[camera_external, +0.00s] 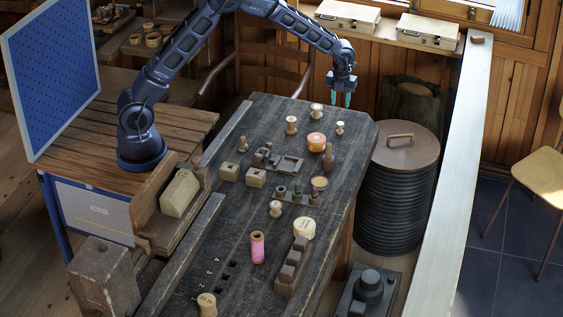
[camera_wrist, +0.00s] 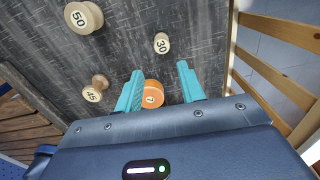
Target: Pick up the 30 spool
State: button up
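The 30 spool (camera_wrist: 162,43) is a small pale wooden spool with a black 30 on its top. In the wrist view it stands beyond my fingertips. In the outside view it appears to be the small spool (camera_external: 340,127) near the table's far right corner, a little below my gripper (camera_external: 342,98) in the picture. My gripper is open and empty above the table. Its two teal fingers (camera_wrist: 160,69) are spread apart in the wrist view, and no spool touches them visibly.
An orange round piece (camera_wrist: 152,94) shows between the fingers, below them. The larger 50 spool (camera_wrist: 83,17) and the 45 spool (camera_wrist: 95,88) stand left. The dark table (camera_external: 190,290) holds blocks and more spools nearer the front. A black ribbed bin (camera_external: 395,205) stands beside its right edge.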

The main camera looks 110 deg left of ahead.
aim_at(341, 123)
jog(key=shift+a+f, duration=0.4)
jog(key=shift+f, duration=0.2)
jog(key=f, duration=1)
jog(key=shift+w+d+f, duration=0.15)
jog(key=shift+w+f, duration=0.05)
jog(key=shift+f, duration=0.05)
jog(key=c, duration=0.7)
